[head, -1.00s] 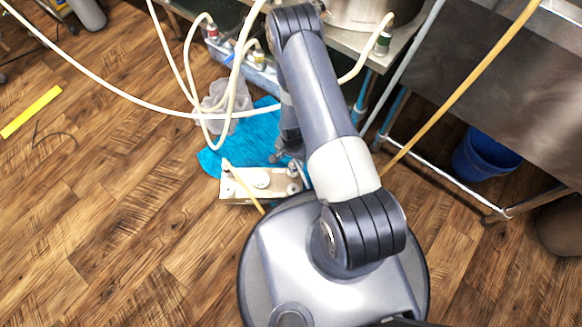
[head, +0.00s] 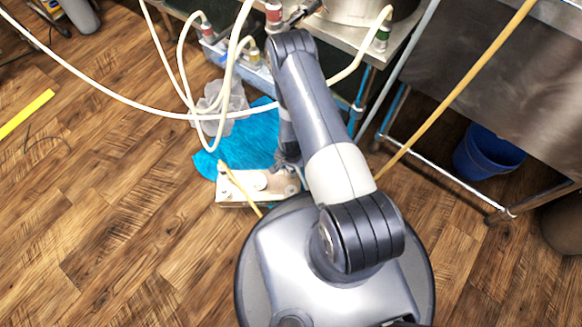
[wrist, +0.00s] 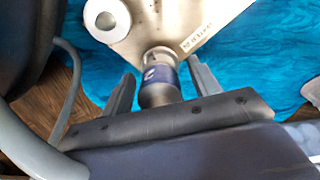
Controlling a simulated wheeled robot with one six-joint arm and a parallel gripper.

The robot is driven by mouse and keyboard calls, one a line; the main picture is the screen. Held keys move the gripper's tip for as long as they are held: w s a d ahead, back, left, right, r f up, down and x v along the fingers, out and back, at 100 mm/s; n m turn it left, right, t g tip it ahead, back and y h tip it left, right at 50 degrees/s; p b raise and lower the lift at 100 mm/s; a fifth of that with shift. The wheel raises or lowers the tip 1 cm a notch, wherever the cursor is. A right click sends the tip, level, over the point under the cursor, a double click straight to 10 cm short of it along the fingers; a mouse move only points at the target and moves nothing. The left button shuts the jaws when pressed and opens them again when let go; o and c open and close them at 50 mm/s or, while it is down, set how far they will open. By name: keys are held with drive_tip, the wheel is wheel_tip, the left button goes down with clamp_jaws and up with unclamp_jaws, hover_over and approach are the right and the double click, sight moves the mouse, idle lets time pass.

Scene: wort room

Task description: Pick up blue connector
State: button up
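The blue connector (wrist: 160,76) shows in the wrist view as a blue band with white marking on a metal fitting. It joins a pale metal box with a white round knob. My gripper (wrist: 160,67) is open, with one finger on each side of the connector. Gaps show between the fingers and the connector. In the head view the metal box (head: 232,190) lies on the floor at the edge of a blue cloth, close in front of my base. My arm hides the connector and most of my gripper there.
A bright blue cloth (head: 240,146) lies under and behind the box. A yellowish hose (head: 240,187) crosses the box. White hoses (head: 120,95) loop over from the bench. A blue bucket (head: 487,155) stands under the steel table at right. The wooden floor at left is mostly clear.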

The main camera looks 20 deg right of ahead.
drive_tip(key=c, duration=1)
wheel_tip(320, 180, up, 10)
drive_tip(key=p, duration=0.3)
drive_tip(key=shift+p, duration=0.3)
drive_tip(key=shift+r+p, duration=1.2)
drive_tip(key=shift+r, duration=1.1)
